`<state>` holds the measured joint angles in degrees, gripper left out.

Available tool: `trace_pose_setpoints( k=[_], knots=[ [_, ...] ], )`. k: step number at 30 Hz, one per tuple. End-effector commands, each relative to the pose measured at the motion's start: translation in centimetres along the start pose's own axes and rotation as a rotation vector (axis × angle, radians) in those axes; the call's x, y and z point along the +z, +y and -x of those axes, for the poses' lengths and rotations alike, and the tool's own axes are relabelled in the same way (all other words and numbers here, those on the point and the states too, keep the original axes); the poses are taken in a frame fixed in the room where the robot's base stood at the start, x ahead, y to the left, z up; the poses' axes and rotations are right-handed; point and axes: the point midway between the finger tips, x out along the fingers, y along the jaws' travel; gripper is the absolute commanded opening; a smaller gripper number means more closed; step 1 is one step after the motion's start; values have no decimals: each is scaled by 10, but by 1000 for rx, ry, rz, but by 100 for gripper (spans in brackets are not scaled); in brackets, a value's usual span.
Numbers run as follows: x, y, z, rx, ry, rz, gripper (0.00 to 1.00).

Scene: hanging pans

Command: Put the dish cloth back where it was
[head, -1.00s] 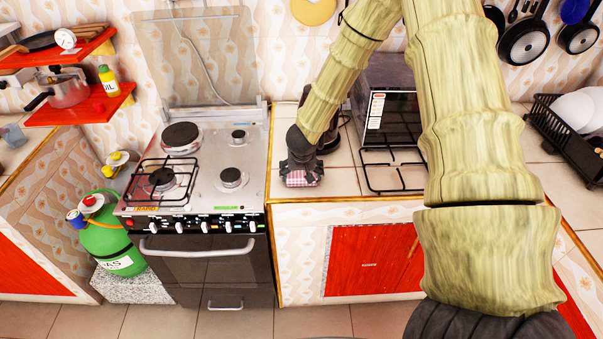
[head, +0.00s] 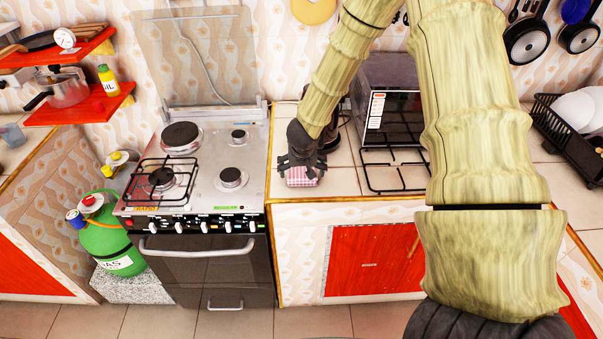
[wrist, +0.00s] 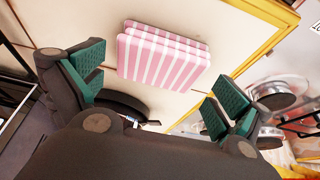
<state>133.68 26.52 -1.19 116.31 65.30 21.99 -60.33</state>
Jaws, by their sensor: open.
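The dish cloth (head: 301,179) is folded, pink and white. It lies on the tiled counter just right of the stove, near the counter's front edge. In the wrist view the striped cloth (wrist: 163,58) lies flat and is fully seen, ahead of the fingers. My gripper (head: 298,168) is over the cloth's back part in the head view. In the wrist view my gripper (wrist: 155,92) has its green-padded fingers spread wide, with nothing held between them. The cloth appears apart from the fingers.
The stove (head: 210,165) stands left of the cloth. A black pan grate (head: 393,172) lies on the counter to the right, before a microwave (head: 393,105). A dark round thing (wrist: 125,104) shows by the left finger in the wrist view. Pans (head: 527,42) hang on the wall.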

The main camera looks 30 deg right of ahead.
Motion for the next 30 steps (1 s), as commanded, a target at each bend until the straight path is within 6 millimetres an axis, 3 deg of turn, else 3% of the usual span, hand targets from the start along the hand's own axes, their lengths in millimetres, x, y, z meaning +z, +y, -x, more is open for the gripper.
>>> trace_pose_setpoints(
  k=[12, 18, 25, 30],
  knots=[
    [-1, -1, 63, 0, 3, 3, 100],
    [-1, 0, 84, 0, 1, 1, 100],
    [4, 1, 90, 5, -4, 6, 100],
    [40, 7, 67, 53, -33, 61, 100]
  ],
)
